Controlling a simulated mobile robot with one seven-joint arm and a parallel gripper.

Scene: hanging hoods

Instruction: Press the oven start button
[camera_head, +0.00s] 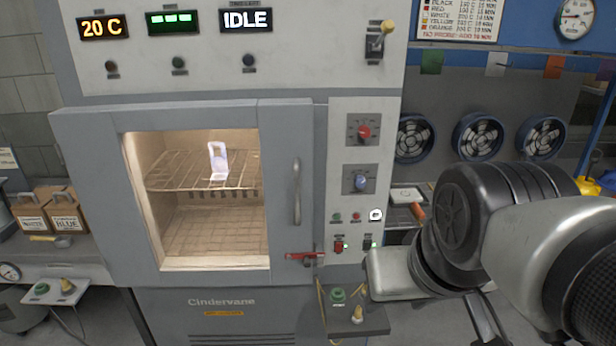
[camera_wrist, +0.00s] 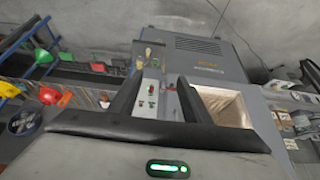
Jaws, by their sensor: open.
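The oven (camera_head: 185,105) stands with its windowed door shut; its displays read 20 C, green bars and IDLE. Which one is start is too small to read. In the wrist view, my gripper (camera_wrist: 160,77) is open and empty, its dark fingers either side of the control panel, apart from it. In the head view, my pale gripper body (camera_head: 393,274) is right of the panel's lower end; its fingertips are not clear.
A red door latch (camera_head: 305,256) and handle (camera_head: 297,190) stick out left of the panel. A small shelf (camera_head: 372,322) with green and yellow knobs juts out below. A white bracket (camera_head: 217,160) stands on the oven rack. Blue fans (camera_head: 478,136) are at right.

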